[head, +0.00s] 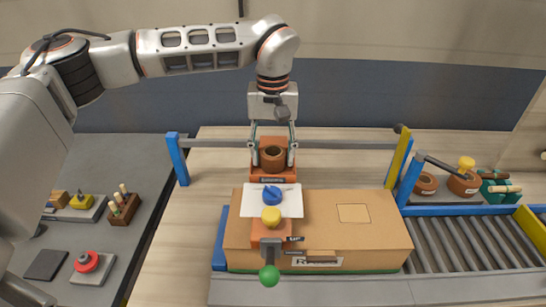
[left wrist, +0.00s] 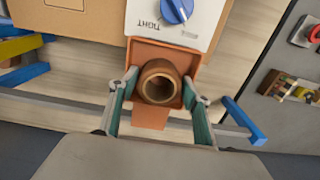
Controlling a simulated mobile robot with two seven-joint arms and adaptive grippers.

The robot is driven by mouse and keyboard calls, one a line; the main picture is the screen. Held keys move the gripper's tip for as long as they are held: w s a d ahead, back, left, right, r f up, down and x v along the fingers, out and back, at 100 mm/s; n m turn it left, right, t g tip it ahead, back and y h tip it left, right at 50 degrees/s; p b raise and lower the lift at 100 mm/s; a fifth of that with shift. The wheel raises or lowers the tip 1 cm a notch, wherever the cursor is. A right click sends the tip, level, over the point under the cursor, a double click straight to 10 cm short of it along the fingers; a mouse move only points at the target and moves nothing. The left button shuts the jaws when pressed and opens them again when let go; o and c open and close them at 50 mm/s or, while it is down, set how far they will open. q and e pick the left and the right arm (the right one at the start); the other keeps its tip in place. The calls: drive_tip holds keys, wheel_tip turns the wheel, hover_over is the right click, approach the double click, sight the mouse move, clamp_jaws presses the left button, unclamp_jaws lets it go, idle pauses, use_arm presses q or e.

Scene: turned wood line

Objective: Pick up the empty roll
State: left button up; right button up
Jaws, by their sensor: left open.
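The empty roll (head: 273,157) is a short brown hollow tube standing upright on an orange holder (head: 258,175) behind a cardboard box. My left gripper (head: 272,146) comes down over it from behind, with one finger on each side. In the left wrist view, the roll (left wrist: 158,84) shows its open bore between the two fingers of the left gripper (left wrist: 160,92). The fingers are spread, with a gap visible on both sides of the roll. My right gripper is not in view.
A rail with blue posts (head: 178,160) crosses behind. Rollers (head: 475,245) run at right.

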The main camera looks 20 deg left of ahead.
use_arm(q)
drive_tip(key=shift+f, duration=0.25)
drive_tip(key=c, duration=0.7)
drive_tip(key=shift+o, duration=0.2)
